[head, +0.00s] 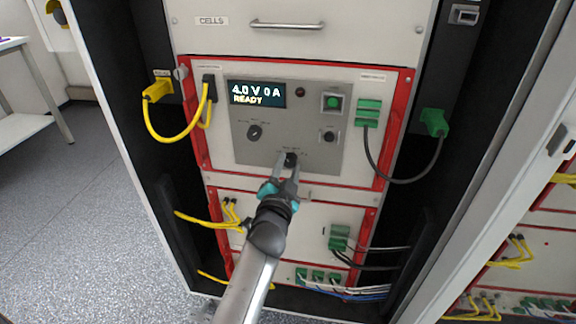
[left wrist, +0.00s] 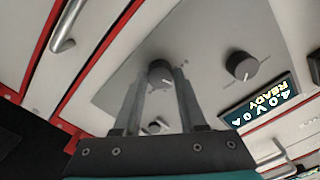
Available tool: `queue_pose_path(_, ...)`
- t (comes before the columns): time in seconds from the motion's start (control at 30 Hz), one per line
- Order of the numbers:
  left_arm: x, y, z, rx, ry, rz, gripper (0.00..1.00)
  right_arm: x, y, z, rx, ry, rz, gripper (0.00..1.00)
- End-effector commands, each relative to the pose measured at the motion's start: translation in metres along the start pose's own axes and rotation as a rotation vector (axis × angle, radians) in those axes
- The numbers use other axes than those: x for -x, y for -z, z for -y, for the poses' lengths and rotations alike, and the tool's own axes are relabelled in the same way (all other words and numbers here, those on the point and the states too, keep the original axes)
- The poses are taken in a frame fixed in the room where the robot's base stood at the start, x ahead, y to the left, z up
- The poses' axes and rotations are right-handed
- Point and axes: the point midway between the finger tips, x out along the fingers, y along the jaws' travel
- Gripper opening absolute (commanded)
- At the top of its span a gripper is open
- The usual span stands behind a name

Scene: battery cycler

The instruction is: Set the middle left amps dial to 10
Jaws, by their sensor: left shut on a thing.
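The amps dial (head: 290,159) is a small dark knob at the lower middle of the grey control panel. My left gripper (head: 287,168) is shut on this dial from below, with a finger on each side. In the left wrist view the dial (left wrist: 160,73) sits between the two fingers of the left gripper (left wrist: 160,85). My right gripper is not in view.
A green button (head: 334,102) and a black switch (head: 328,136) are at the panel's right. A yellow cable (head: 178,139) loops at the left and a black cable (head: 399,181) at the right. A drawer handle (head: 287,25) is above. Floor is clear at the left.

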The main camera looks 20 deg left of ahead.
Motion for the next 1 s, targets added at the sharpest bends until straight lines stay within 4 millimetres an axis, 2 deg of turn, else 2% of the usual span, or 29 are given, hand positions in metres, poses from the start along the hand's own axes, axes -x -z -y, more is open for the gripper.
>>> queue_pose_path(0.43,-0.0007,0.0017,0.0013,-0.010,0.003,-0.004,0.00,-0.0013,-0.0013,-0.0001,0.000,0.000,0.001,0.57)
queue_pose_path(0.47,-0.0007,0.0018,0.0013,-0.009,0.003,-0.004,0.43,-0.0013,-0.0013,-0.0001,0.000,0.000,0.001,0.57)
queue_pose_path(0.5,-0.0007,0.0017,0.0013,-0.009,0.003,-0.004,0.47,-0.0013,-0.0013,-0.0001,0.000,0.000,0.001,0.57)
queue_pose_path(0.7,-0.0004,0.0010,0.0008,-0.009,0.002,-0.002,0.70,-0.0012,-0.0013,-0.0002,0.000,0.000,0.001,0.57)
queue_pose_path(1.0,-0.0002,0.0002,0.0006,-0.009,0.000,-0.001,0.71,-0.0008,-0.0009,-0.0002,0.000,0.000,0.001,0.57)
